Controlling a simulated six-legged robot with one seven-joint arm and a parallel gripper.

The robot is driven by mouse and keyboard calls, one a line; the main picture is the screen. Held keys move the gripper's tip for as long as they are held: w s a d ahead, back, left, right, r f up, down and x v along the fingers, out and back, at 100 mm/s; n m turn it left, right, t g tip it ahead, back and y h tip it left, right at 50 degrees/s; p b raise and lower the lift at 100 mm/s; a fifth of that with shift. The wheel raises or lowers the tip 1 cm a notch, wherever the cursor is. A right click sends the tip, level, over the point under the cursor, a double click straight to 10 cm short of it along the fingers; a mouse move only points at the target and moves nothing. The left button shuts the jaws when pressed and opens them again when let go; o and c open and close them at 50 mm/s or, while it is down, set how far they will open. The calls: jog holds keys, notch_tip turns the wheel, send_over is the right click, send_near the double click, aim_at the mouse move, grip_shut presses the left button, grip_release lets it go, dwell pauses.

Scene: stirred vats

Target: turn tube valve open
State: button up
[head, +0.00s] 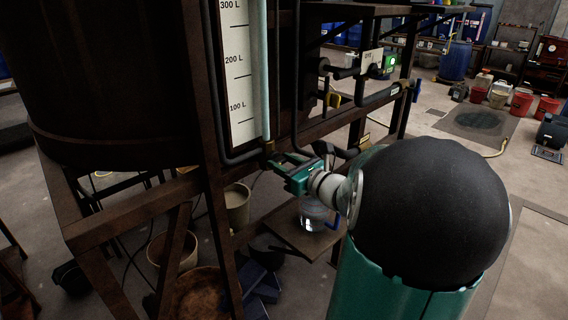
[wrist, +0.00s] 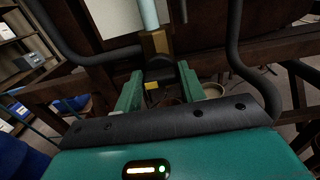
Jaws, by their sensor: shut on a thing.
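The tube valve (wrist: 160,68) is a small dark fitting under a brass piece (wrist: 155,42) at the foot of the pale sight tube (wrist: 149,14). In the head view the tube (head: 264,70) runs down a white litre scale (head: 235,75) to a brass fitting (head: 268,147). My gripper (head: 281,162) is at the tube's foot. In the wrist view the green fingers of my gripper (wrist: 158,82) stand on either side of the valve, shut on it. A small yellow patch shows between the fingers. The contact and the handle's angle are mostly hidden.
A dark vat (head: 100,80) stands on a rusty frame (head: 150,208) at left. Dark pipes run close around the valve. A small shelf (head: 290,232) with a clear jug (head: 313,217) lies below my gripper. Buckets stand beneath the frame. Open floor lies at right.

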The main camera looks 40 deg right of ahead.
jog(key=shift+n, duration=0.4)
jog(key=n, duration=0.3)
jog(key=shift+a+n, duration=0.15)
jog(key=shift+n, duration=0.15)
jog(key=n, duration=0.4)
jog(key=shift+f, duration=0.1)
jog(key=n, duration=0.5)
jog(key=shift+f+n, duration=0.15)
jog(key=shift+n, duration=2.05)
jog(key=o, duration=1)
jog(key=shift+s, duration=0.1)
